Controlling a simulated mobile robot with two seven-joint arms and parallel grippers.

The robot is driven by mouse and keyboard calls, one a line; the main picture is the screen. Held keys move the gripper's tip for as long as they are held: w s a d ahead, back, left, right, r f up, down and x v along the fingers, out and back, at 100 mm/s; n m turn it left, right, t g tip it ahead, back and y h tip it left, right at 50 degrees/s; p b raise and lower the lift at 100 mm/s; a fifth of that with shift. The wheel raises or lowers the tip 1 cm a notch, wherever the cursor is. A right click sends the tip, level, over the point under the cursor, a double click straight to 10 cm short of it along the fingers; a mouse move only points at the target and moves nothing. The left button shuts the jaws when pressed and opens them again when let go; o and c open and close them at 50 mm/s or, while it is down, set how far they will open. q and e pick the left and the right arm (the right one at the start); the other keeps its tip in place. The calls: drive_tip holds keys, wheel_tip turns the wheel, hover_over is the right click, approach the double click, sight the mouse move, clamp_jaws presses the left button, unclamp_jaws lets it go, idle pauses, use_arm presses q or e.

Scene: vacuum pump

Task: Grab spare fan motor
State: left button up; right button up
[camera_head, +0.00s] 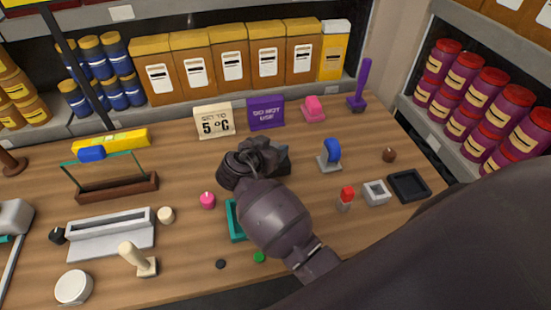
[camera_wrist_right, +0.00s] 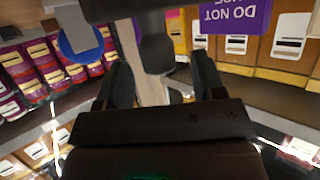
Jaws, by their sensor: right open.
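A dark grey piece, likely the spare fan motor (camera_head: 284,160), stands on the wooden table, mostly hidden behind my right gripper (camera_head: 258,155). In the right wrist view a dark grey body with a rounded stub (camera_wrist_right: 155,48) hangs in from the top of the picture. It lies ahead of and between the two fingers of my right gripper (camera_wrist_right: 162,72). The fingers are apart, with gaps visible on both sides of the stub. My left gripper does not show.
A purple sign (camera_head: 265,112) and a white temperature sign (camera_head: 214,120) stand just behind the gripper. A teal tray (camera_head: 234,222) lies under my right arm. A blue-topped piece (camera_head: 332,152) stands to the right. Small items crowd the table; shelves with boxes and cans border it.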

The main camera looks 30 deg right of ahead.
clamp_jaws()
drive_tip(key=shift+r, duration=0.15)
idle(0.5)
